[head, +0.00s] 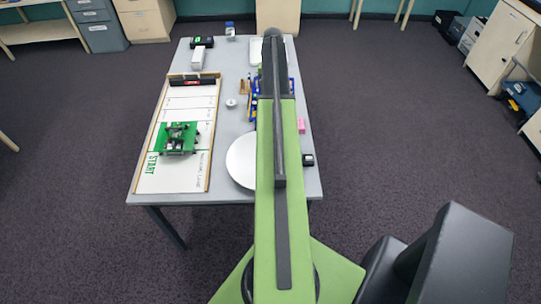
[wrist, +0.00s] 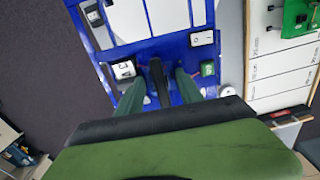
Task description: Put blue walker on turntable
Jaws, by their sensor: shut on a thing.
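The blue walker (wrist: 179,45) is a blue openwork frame with small black, white and green parts, filling the top middle of the wrist view. My gripper (wrist: 158,82) has its two green fingers shut on a narrow dark piece in the middle of this frame. The fingers hide part of it, and its height above the table cannot be told. In the head view, blue edges show beside my arm, which hides my gripper there. The turntable (head: 241,161) looks like a white round disc on the table; my arm covers its right part.
A green walker (head: 177,138) stands on the white track board (head: 180,181) at the left of the grey table (head: 225,196). A small white roll (head: 231,103) lies between board and arm. A pink block (head: 301,125) and a black box (head: 307,159) sit near the right edge.

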